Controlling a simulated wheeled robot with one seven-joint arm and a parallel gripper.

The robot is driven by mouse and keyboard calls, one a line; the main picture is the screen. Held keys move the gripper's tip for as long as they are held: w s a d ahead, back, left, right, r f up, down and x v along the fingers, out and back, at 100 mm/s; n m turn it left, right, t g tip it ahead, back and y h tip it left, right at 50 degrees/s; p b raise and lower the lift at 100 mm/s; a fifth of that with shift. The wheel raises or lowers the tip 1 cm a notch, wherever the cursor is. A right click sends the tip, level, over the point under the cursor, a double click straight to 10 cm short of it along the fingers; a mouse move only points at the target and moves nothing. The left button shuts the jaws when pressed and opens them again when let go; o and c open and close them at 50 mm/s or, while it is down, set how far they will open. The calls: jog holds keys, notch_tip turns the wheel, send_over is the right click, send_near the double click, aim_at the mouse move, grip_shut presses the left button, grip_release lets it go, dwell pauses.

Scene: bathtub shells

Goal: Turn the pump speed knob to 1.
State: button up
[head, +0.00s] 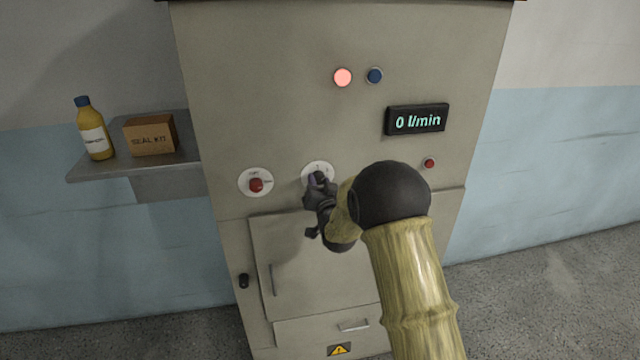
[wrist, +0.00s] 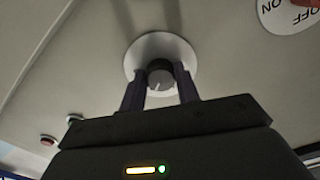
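The pump speed knob (wrist: 160,73) is a dark grey round knob on a white dial plate (wrist: 183,46). In the wrist view a pale pointer line shows at its lower edge. In the head view the dial plate (head: 314,168) shows at the cabinet's middle, with the knob mostly hidden by my gripper (head: 317,184). In the wrist view my gripper (wrist: 160,80) has one finger on each side of the knob, with no clear gap; it appears shut on it. The dial's numbers cannot be read. The display (head: 416,119) reads 0 l/min.
A red switch (head: 256,185) on a white plate sits left of the dial; an ON/OFF plate (wrist: 288,12) shows in the wrist view. A lit red lamp (head: 342,77), a blue button (head: 375,75) and a small red button (head: 429,163) are on the panel. A shelf (head: 130,170) holds a bottle (head: 94,130) and box (head: 151,136).

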jog(key=shift+c, duration=0.5)
jog(key=shift+b, duration=0.4)
jog(key=shift+f+n+b, duration=0.2)
jog(key=shift+n+b, duration=0.7)
jog(key=shift+b, duration=0.25)
jog(key=n+b, duration=0.3)
jog(key=b, duration=0.1)
jog(key=shift+f, duration=0.1)
jog(key=n+b, duration=0.5)
jog(key=shift+d+b, duration=0.1)
jog(key=shift+b, duration=0.3)
jog(key=shift+r+n+b, duration=0.3)
jog(key=shift+n+b, duration=0.45)
jog(key=shift+n, duration=0.35)
